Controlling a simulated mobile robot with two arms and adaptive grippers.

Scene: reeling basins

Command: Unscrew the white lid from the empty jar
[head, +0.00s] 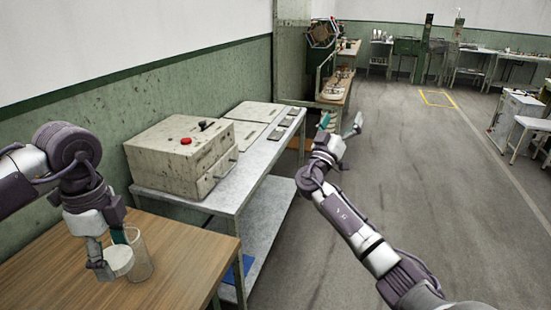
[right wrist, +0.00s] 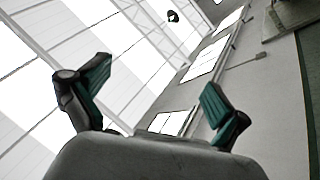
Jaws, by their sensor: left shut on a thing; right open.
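The clear, empty jar (head: 141,262) stands upright near the right edge of the wooden table in the head view. The white lid (head: 119,262) is a pale round disc just left of the jar, lower than the jar's top. My left gripper (head: 111,256) points down and is shut on the lid, with fingers on either side of it. I cannot tell whether the lid touches the jar or the table. My right gripper (head: 341,124) is open and empty, held out over the floor. Its spread fingers also show in the right wrist view (right wrist: 157,98).
The wooden table (head: 60,280) has bare room left of the jar. A metal bench (head: 225,199) beyond it carries a worn control box (head: 165,165) with a red button and flat panels. Open floor (head: 420,200) lies to the right. Other workbenches stand far back.

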